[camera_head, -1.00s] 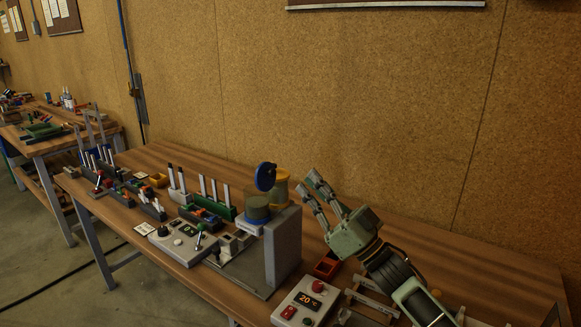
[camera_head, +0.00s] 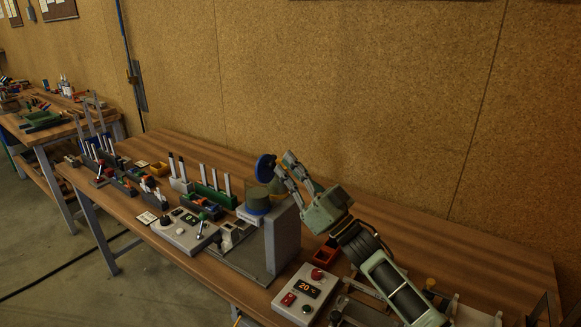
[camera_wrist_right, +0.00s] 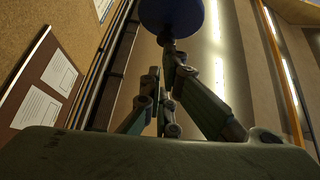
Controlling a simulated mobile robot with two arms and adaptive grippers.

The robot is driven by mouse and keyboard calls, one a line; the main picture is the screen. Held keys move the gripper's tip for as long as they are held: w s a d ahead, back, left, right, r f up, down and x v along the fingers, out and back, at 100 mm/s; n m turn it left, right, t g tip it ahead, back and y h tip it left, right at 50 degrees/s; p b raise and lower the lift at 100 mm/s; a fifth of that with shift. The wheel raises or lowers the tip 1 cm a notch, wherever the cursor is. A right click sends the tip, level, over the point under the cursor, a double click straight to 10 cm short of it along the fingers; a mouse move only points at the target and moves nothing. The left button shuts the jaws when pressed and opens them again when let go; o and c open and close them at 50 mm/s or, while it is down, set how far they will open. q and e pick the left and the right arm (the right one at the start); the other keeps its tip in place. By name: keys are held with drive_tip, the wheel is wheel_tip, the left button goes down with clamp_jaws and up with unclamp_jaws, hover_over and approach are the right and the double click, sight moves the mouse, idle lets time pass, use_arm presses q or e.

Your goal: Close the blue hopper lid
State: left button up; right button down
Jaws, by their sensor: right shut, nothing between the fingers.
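The blue hopper lid (camera_head: 265,167) stands open, upright above the hopper (camera_head: 257,200), which sits on the grey machine (camera_head: 284,240). My right gripper (camera_head: 282,162) is shut and empty, its fingertips right beside the lid on its right side. In the right wrist view the lid (camera_wrist_right: 172,14) shows at the top, just beyond the fingertips (camera_wrist_right: 163,58). I cannot tell whether they touch it. A second, yellowish container behind the hopper is partly hidden by my fingers. My left gripper is not in view.
Another grey control panel (camera_head: 184,230) and racks with upright white bars (camera_head: 215,185) stand to the left. The bench behind my right arm is mostly clear.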

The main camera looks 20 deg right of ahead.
drive_tip(key=shift+w+r+g+p, duration=0.1)
drive_tip(key=shift+r+g+p, duration=0.2)
drive_tip(key=shift+p, duration=0.05)
